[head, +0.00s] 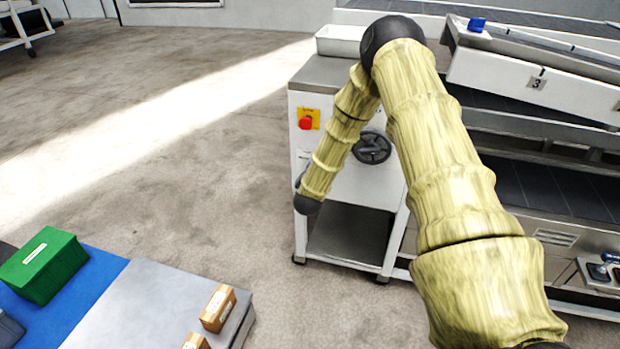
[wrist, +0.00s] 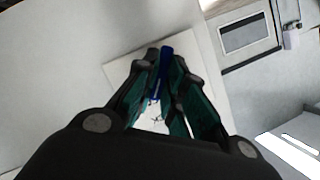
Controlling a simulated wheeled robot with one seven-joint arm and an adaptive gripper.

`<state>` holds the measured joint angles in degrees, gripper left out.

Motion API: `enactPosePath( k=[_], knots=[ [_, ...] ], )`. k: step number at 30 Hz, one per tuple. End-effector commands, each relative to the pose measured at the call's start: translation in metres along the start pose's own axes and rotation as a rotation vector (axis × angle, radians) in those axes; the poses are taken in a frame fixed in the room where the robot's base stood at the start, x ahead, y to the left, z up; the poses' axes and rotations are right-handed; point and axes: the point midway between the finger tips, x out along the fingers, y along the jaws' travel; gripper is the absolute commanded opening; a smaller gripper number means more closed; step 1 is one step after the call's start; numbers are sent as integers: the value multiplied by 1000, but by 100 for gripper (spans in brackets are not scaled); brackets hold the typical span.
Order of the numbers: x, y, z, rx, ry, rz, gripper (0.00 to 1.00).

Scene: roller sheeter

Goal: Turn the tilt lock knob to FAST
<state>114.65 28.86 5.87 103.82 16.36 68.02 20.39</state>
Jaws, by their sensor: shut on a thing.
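In the wrist view my gripper (wrist: 165,62) is shut, its teal-lined fingers closed on a narrow blue knob (wrist: 165,57). The knob stands in front of a pale square plate (wrist: 122,70) fixed to a light panel, and I take it to be the tilt lock knob. Small dark marks show on the plate between the fingers, but they are too small to read, so I cannot tell which setting the knob points to. In the head view my gripper and this knob are hidden; my forearm hangs down beside the left end of the machine.
The machine's cabinet (head: 335,75) carries a red stop button (head: 305,122) and a black handwheel (head: 372,147), close to my forearm. At lower left, a table (head: 150,300) holds a green box (head: 45,265) and small cartons (head: 218,308). The floor at left is open.

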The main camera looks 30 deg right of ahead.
Motion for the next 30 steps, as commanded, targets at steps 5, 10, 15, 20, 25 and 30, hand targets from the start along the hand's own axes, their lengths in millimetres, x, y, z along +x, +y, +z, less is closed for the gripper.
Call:
enactPosePath(
  k=[5,10,15,20,25,30],
  knots=[
    [2,2,0,75,3,-30,0],
    [2,1,0,114,2,-48,0],
    [1,0,-1,129,3,-54,0],
    [1,0,-1,131,3,-55,0],
    [1,0,-1,131,3,-55,0],
    [1,0,-1,130,3,-55,33]
  ],
)
